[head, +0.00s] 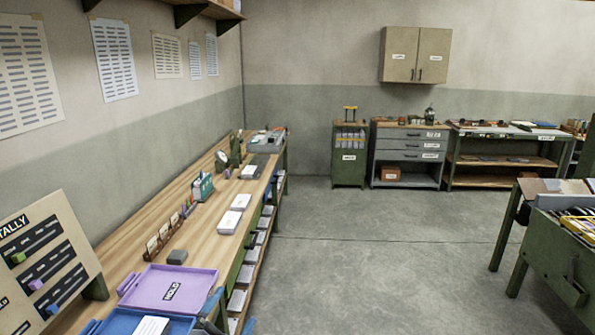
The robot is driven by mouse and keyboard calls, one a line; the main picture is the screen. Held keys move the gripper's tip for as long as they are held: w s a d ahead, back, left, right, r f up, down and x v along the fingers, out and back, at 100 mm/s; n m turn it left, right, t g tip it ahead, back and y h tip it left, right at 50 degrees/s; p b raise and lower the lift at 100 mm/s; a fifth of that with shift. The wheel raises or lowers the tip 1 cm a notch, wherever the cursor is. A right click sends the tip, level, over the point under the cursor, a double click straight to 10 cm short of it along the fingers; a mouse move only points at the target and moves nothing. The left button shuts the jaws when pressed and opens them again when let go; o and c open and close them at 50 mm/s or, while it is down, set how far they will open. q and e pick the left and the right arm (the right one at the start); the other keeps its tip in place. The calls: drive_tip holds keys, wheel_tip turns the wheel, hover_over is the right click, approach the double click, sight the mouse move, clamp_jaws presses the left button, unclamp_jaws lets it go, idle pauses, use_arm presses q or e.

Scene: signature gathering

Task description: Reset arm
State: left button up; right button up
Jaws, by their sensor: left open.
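My left gripper (216,308) shows only in small part at the bottom edge of the head view, beside the right side of the purple tray (150,302). It is open, and I see nothing held in it. My right gripper is not in view. The purple tray carries a label reading HOLD and lies on the long wooden workbench (205,235) along the left wall. A blue tray (182,326) with white paper is cut off by the bottom edge.
A TALLY board (45,260) with coloured blocks stands at the left. Card holders (163,235), a teal file box (203,187) and paper stacks (229,222) are on the bench. Cabinets (408,150) line the back wall. A green table (560,255) is at right. The middle floor is clear.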

use_arm(q)
drive_tip(key=s+a+f+n+g+y, duration=0.4)
drive_tip(key=s+f+n+y, duration=0.1)
drive_tip(key=f+n, duration=0.15)
drive_tip(key=s+a+f+n+g+y, duration=0.35)
drive_tip(key=s+f+n, duration=0.2)
drive_tip(key=f, duration=0.25)
drive_tip(key=s+d+f+n+g+h, duration=0.1)
drive_tip(key=s+f+g, duration=0.3)
drive_tip(key=s, duration=0.5)
drive_tip(key=s+f+n+g, duration=0.1)
drive_tip(key=s+f+g, duration=0.35)
drive_tip(key=s, duration=0.55)
drive_tip(key=s+d+f+x, duration=0.1)
drive_tip(key=s+x, duration=0.2)
drive_tip(key=x, duration=1)
drive_tip(key=s+d+f+x, duration=0.1)
drive_tip(key=s+x, duration=0.1)
drive_tip(key=x, duration=1)
drive_tip(key=s+f, duration=0.4)
drive_tip(key=f, duration=0.7)
drive_tip(key=s+f+g, duration=0.1)
drive_tip(key=s+f, duration=0.3)
drive_tip(key=f, duration=0.8)
drive_tip(key=shift+s+g, duration=0.3)
drive_tip(key=shift+d+h, duration=0.1)
drive_tip(key=shift+h, duration=0.15)
